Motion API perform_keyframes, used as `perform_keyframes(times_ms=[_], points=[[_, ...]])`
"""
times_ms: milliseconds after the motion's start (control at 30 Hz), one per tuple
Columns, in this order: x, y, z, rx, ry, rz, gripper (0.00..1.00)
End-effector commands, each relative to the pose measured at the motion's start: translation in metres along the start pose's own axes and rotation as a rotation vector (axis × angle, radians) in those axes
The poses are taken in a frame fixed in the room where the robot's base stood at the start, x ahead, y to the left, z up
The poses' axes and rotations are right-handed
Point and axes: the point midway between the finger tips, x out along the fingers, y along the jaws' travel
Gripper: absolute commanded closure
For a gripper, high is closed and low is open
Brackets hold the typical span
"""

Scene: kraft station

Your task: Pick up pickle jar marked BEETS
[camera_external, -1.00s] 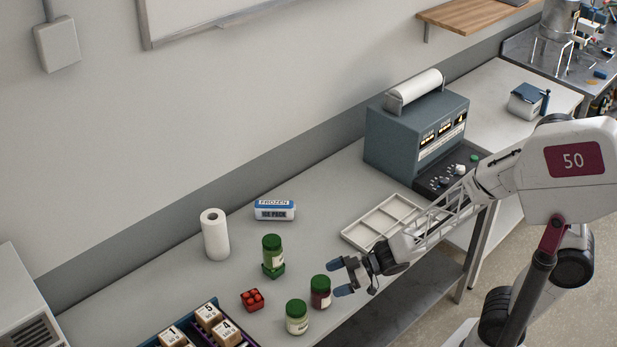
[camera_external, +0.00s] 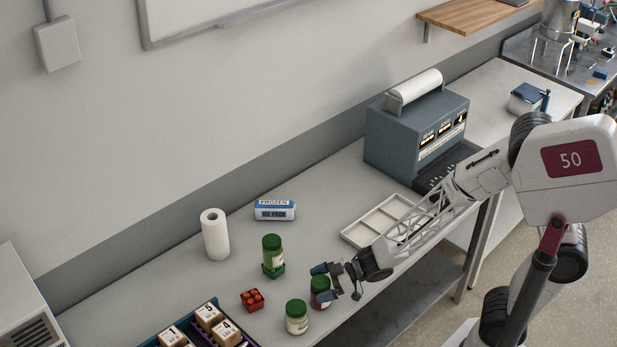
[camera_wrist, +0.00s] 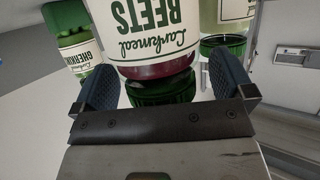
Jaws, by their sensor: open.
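The BEETS jar (camera_external: 319,299) has a green lid and dark red contents. It stands on the table, partly hidden by my gripper in the external view. In the wrist view the BEETS jar (camera_wrist: 150,35) appears upside down, its label readable, between my two blue-padded fingers. My gripper (camera_external: 337,283) is open around or just in front of the jar; I cannot tell whether a finger touches it. A green-lidded jar (camera_external: 297,317) stands just left of it. Another green jar (camera_external: 273,252) stands farther back on a green block. In the wrist view a GHERKIN jar (camera_wrist: 75,40) shows at left.
A red block (camera_external: 252,300), a paper roll (camera_external: 215,234) and a FROZEN ICE PACK box (camera_external: 274,210) are on the table. A bin with numbered boxes (camera_external: 209,316) is at front left. An empty divided tray (camera_external: 359,233) lies to the right.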

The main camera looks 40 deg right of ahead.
Motion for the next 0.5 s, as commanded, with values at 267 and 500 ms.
perform_keyframes(times_ms=[267,500], points=[[-0.0002,-0.0001,0.0,0.0,0.0,0.0,0.0],[-0.0002,-0.0001,0.0001,0.0,0.0,0.0,0.3]])
